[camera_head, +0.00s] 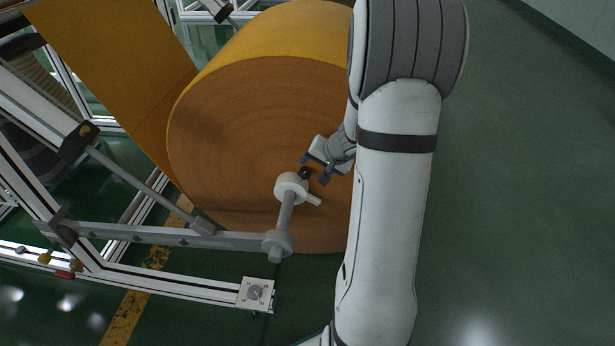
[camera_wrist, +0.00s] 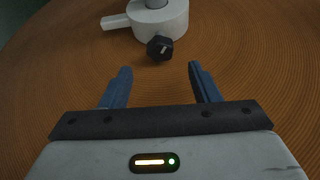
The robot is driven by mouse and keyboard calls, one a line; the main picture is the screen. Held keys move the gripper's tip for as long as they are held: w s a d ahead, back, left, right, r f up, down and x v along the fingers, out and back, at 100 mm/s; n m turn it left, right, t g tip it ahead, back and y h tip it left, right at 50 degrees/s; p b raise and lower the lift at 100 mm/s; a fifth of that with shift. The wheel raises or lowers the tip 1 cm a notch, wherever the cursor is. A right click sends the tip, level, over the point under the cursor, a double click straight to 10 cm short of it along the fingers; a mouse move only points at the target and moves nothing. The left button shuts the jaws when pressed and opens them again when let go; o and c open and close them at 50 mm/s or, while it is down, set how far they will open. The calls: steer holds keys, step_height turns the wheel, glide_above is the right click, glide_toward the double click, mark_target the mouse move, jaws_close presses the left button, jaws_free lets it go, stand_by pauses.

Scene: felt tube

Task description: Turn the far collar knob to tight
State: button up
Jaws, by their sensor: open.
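The far collar (camera_head: 291,187) is a white ring on the grey shaft (camera_head: 286,212), close to the face of the orange-brown felt roll (camera_head: 235,125). Its black knob (camera_head: 305,172) sticks out on the upper right side. My gripper (camera_head: 314,173) is open and beside the knob. In the wrist view, the white collar (camera_wrist: 158,20) is at the top, and the black knob (camera_wrist: 160,47) with a pale mark on its end lies ahead of and between my open fingers (camera_wrist: 158,80). The fingers appear apart from the knob, and nothing is between them.
A second, grey-white collar (camera_head: 277,243) sits at the near end of the shaft. A metal frame bar (camera_head: 150,236) runs left from it. A small box with a dial (camera_head: 255,293) is on the lower frame. Green floor (camera_head: 530,200) is clear at right.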

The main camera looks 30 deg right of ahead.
mark_target(306, 172)
steer(key=b+x, duration=0.1)
steer(key=x, duration=0.5)
steer(key=shift+w+a+f+b, duration=0.1)
steer(key=shift+f+b, duration=0.05)
steer(key=shift+b, duration=0.25)
steer(key=shift+c, duration=0.2)
steer(key=c, duration=1)
steer(key=shift+o, duration=0.2)
steer(key=m+p, duration=0.1)
steer(key=p, duration=0.1)
steer(key=r+m+g+p, duration=0.1)
steer(key=p, duration=0.1)
steer(key=shift+a+m+h, duration=0.15)
steer(key=shift+m+h, duration=0.25)
steer(key=shift+f+m+p, duration=0.2)
steer(key=shift+m+p, duration=0.4)
steer(key=shift+p, duration=0.2)
steer(key=shift+w+f+m+g, duration=0.1)
steer(key=shift+f+m+g, duration=0.1)
steer(key=shift+m+g, duration=0.1)
